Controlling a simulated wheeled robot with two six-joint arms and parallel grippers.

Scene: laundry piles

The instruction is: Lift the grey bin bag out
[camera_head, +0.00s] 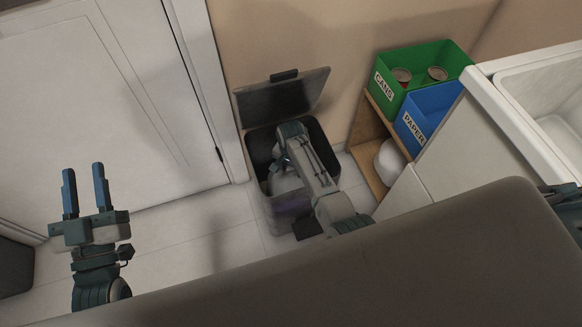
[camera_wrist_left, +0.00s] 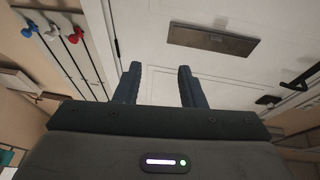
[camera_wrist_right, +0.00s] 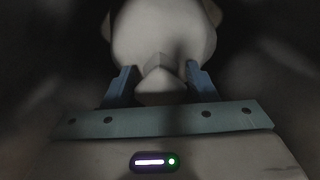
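The grey bin bag (camera_head: 284,184) sits in the dark bin (camera_head: 262,150), whose lid (camera_head: 285,97) stands raised at the back. My right arm reaches down into the bin, and its gripper is hidden there in the head view. In the right wrist view, my right gripper (camera_wrist_right: 160,78) has its fingers apart on either side of the pale bag's narrow top (camera_wrist_right: 160,88). I cannot tell whether they touch it. My left gripper (camera_head: 87,190) is open and empty in the air, left of the bin and in front of the white door.
Right of the bin, a wooden shelf (camera_head: 368,135) bears a green CANS box (camera_head: 422,62) and a blue PAPER box (camera_head: 430,112). A white cabinet with a sink (camera_head: 550,90) stands further right. The white door (camera_head: 95,95) is at left, with clear tiled floor (camera_head: 190,235) between.

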